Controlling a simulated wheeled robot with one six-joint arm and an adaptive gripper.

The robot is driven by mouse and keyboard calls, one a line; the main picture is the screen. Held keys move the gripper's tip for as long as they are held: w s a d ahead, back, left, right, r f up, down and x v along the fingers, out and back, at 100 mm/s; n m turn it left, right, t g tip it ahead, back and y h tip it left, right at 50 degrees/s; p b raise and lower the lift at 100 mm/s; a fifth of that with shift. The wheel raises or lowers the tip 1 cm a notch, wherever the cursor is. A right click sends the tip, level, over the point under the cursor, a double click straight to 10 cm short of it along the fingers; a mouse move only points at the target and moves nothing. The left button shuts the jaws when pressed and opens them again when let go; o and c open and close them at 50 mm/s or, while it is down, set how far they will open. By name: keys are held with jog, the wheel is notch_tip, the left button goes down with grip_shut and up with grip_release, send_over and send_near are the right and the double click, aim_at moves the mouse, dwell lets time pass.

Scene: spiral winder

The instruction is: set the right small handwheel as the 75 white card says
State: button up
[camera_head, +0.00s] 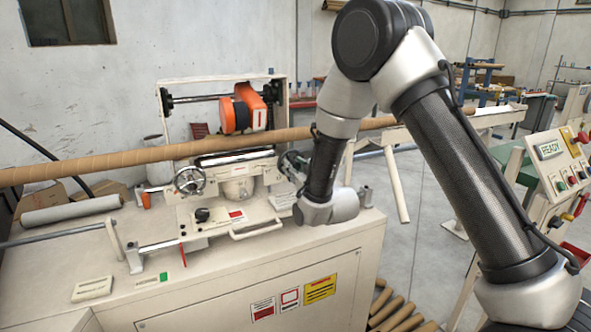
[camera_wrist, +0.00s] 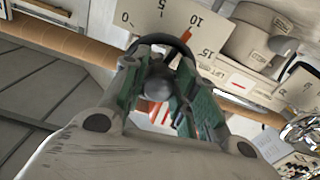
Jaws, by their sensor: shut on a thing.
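The right small handwheel (camera_wrist: 172,43) shows in the wrist view as a dark curved rim with a round dark knob (camera_wrist: 157,82). My gripper (camera_wrist: 160,75) is shut on it, with the green-lined fingers on either side of the knob. Beside the rim is a white scale plate (camera_wrist: 178,22) marked 0, 5, 10 and 15; I cannot tell the reading. In the head view my arm hides most of this handwheel and my gripper.
The left small handwheel (camera_head: 190,181) stands left of the machine's middle. A long brown tube (camera_head: 100,167) crosses behind. A white handle bar (camera_head: 257,229) sticks out in front. A control panel (camera_head: 562,165) reading READY stands at the right.

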jog(key=n, duration=0.6)
jog(key=shift+d, duration=0.1)
dwell(0.5)
jog(key=o, duration=1)
jog(key=v, duration=1.2)
